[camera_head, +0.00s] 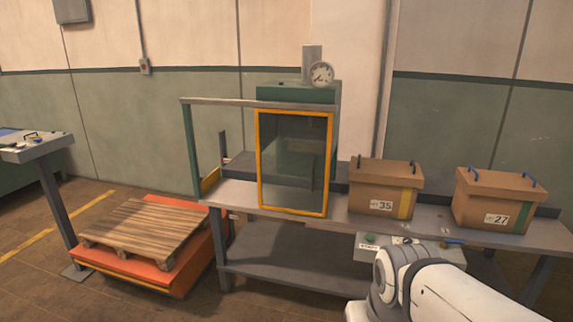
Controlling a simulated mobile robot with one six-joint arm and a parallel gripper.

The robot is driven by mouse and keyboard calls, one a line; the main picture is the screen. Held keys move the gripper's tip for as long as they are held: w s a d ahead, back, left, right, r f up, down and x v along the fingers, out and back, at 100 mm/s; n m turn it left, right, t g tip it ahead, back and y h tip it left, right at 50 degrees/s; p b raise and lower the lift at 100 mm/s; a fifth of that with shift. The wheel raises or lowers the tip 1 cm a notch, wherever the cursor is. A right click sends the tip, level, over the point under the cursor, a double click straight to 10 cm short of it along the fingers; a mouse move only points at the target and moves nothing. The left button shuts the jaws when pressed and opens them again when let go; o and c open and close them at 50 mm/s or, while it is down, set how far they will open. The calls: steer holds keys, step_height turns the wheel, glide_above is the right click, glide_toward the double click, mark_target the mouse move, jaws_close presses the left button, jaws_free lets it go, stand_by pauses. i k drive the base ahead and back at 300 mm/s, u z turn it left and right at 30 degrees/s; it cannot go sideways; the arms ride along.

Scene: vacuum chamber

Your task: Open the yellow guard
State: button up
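The yellow guard (260,165) is an upright yellow-framed panel with a dark see-through pane, at the front of the workbench station in the middle of the head view. It stands under the station's grey top beam, in front of a green box-like machine. An opening with a bare side shows to its left. My white arm is at the lower right of the view, in front of the bench. My gripper is not visible, so I cannot tell its state or what it touches.
Two brown boxes, marked 35 (370,192) and 27 (475,205), stand on the bench right of the guard. A pressure gauge (321,74) sits above. A wooden pallet (145,232) lies on an orange lift at left. A control console (30,146) stands far left.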

mark_target(257, 110)
steer(key=u, duration=0.1)
steer(key=i, duration=1.35)
steer(key=z, duration=0.55)
steer(key=k, duration=0.75)
steer(key=z, duration=0.15)
steer(key=i, duration=0.8)
steer(key=u, duration=0.1)
